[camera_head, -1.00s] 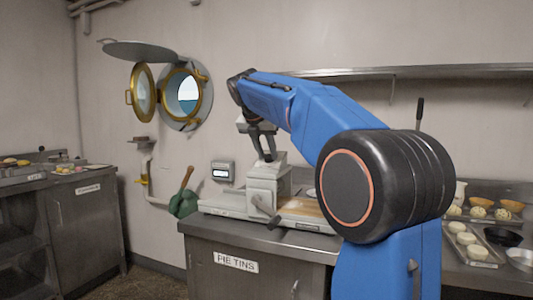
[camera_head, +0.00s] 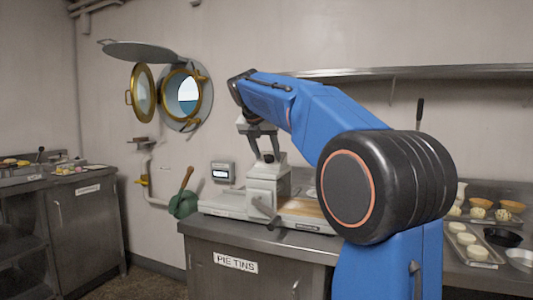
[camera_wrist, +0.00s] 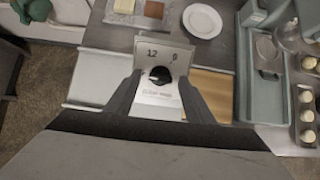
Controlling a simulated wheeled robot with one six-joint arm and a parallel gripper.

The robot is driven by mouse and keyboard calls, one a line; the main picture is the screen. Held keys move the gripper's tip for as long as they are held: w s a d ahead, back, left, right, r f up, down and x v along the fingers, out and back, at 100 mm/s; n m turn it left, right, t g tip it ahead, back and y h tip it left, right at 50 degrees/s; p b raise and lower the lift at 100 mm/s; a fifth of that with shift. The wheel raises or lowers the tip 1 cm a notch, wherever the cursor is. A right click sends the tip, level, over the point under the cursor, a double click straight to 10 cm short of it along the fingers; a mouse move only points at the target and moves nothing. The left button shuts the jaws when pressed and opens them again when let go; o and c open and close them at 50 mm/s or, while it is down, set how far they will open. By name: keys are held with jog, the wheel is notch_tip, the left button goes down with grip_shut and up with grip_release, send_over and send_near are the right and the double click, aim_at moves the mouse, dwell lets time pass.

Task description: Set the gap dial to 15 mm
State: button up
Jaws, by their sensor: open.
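The gap dial (camera_wrist: 160,75) is a round black knob with a pale mark, on the light top plate of the dough machine (camera_head: 266,183). My gripper (camera_wrist: 160,80) is open, with one finger on each side of the dial in that view. I cannot tell whether the fingers touch it. In the head view my gripper (camera_head: 266,156) points down just above the machine's head; the dial cannot be made out there.
A small display box (camera_head: 222,171) is on the wall behind. A green glove-like item (camera_head: 183,204) sits at the machine's left. A white plate (camera_wrist: 202,21) lies beyond the machine. Trays of dough (camera_head: 469,243) stand to the right. The counter (camera_head: 208,229) carries a PIE TINS label.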

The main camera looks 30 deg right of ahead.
jog(key=v, duration=1.7)
jog(key=shift+s+r, duration=0.1)
jog(key=shift+r, duration=0.05)
